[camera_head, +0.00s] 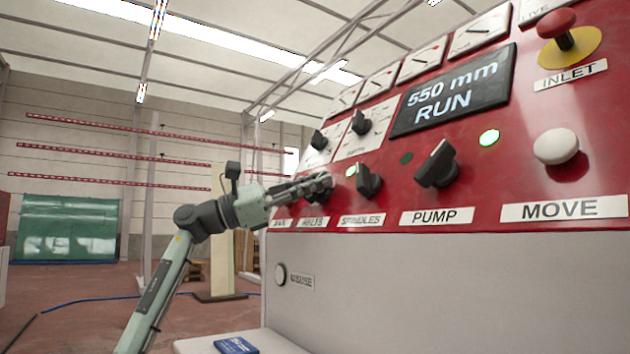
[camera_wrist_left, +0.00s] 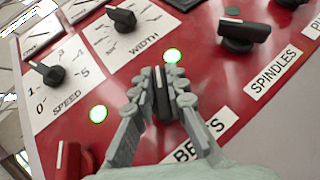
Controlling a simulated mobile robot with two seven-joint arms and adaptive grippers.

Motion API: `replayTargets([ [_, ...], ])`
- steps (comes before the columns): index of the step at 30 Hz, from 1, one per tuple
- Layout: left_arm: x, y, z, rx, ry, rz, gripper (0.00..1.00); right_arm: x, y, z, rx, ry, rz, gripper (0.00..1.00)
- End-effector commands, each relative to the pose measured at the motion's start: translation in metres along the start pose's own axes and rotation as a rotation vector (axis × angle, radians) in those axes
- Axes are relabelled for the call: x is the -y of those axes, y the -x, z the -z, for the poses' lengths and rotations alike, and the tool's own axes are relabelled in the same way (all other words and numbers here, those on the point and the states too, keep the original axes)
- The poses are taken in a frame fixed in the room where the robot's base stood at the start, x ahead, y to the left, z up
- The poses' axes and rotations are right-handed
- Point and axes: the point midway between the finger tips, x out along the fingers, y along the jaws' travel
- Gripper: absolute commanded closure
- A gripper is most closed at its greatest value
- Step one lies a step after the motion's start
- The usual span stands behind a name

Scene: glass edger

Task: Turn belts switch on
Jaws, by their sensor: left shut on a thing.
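The belts switch (camera_wrist_left: 163,103) is a black rotary knob on the red panel, above the BELTS label (camera_wrist_left: 206,137). The label also shows in the head view (camera_head: 314,222). My left gripper (camera_wrist_left: 165,85) is shut on the knob, one finger on each side, in the wrist view. In the head view my left gripper (camera_head: 318,186) reaches the panel from the left and largely hides the knob. A green lamp (camera_wrist_left: 172,55) just beyond the knob is lit. My right gripper is in neither view.
The spindles knob (camera_head: 368,182) is close on the right, with an unlit lamp (camera_head: 406,158) near it. Further right are the pump knob (camera_head: 437,165) and white move button (camera_head: 556,147). The display (camera_head: 455,92) reads 550 mm RUN. A red inlet button (camera_head: 557,24) sits above.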

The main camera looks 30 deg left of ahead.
Motion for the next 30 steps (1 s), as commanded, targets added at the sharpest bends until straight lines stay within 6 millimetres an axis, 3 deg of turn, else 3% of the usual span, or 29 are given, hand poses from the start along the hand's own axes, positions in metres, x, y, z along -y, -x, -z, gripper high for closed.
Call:
replayTargets([
  [8, 0.003, -0.002, 0.006, -0.011, 0.003, 0.008, 1.0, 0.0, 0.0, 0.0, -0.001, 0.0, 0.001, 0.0],
  [9, 0.003, -0.002, 0.006, -0.011, 0.003, 0.008, 0.84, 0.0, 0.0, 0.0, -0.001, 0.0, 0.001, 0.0],
  [14, 0.002, -0.001, 0.006, -0.011, 0.004, 0.006, 0.66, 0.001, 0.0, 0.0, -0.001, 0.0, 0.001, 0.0],
  [25, 0.001, 0.0, 0.003, -0.005, 0.002, 0.002, 0.66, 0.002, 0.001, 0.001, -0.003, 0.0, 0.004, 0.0],
  [30, 0.0, 0.016, 0.003, -0.007, 0.003, 0.001, 0.66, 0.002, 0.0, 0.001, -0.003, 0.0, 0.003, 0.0],
])
